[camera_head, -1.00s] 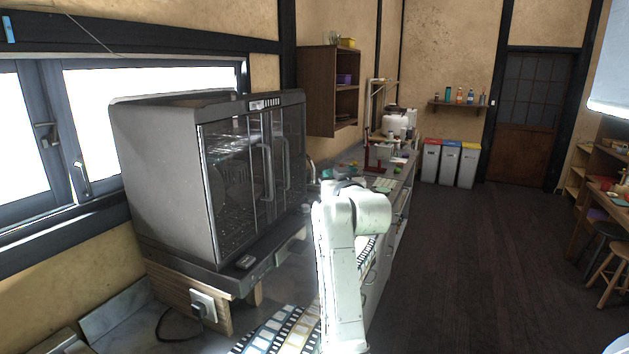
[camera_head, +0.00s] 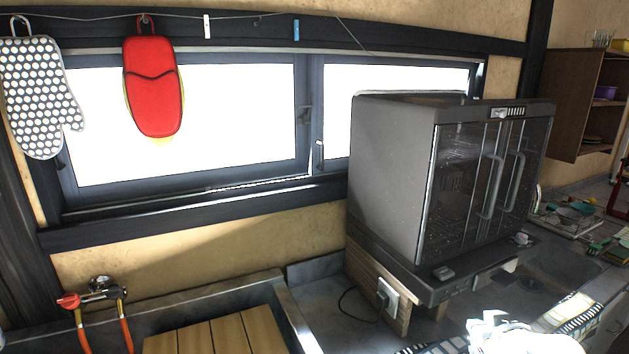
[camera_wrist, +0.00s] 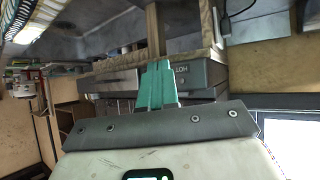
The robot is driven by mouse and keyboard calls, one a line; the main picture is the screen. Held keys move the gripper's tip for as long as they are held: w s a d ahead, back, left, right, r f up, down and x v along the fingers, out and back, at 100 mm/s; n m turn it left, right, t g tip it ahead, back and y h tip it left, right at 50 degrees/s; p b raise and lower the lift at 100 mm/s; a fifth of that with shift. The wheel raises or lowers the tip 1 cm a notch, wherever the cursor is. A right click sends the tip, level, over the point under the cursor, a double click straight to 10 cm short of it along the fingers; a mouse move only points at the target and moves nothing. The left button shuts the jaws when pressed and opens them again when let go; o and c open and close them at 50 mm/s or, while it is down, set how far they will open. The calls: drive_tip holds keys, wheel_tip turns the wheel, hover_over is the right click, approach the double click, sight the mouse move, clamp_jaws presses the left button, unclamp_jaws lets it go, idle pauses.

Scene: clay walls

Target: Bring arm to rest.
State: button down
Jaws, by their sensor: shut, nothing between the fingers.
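My arm (camera_head: 520,335) shows only as a bright white part at the bottom right of the head view, in front of the counter below the grey cabinet. My gripper (camera_wrist: 158,68) shows in the wrist view as two teal fingers pressed together, shut and empty. The fingertips are hidden from the head view.
A grey glass-doored cabinet (camera_head: 390,175) stands on a wooden base on the counter. A sink with wooden slats (camera_head: 205,338) and a red-handled tap (camera_head: 90,297) lie at the lower left. A red mitt (camera_head: 153,85) and a dotted mitt (camera_head: 35,95) hang by the window.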

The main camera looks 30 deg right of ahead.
drive_tip(key=s+a+f+n+g+y, duration=0.3)
drive_tip(key=s+a+f, duration=0.4)
drive_tip(key=a+f, duration=0.55)
drive_tip(key=s+a+f+n+g+y, duration=0.1)
drive_tip(key=s+a+f+g, duration=0.1)
drive_tip(key=s+a, duration=0.4)
drive_tip(key=s+a+f+g+y, duration=0.1)
drive_tip(key=s+a+f+g, duration=0.2)
drive_tip(key=s+a, duration=0.2)
drive_tip(key=s, duration=0.3)
drive_tip(key=shift+s+a+f+n, duration=0.25)
drive_tip(key=shift+a+n, duration=0.1)
drive_tip(key=shift+n, duration=0.05)
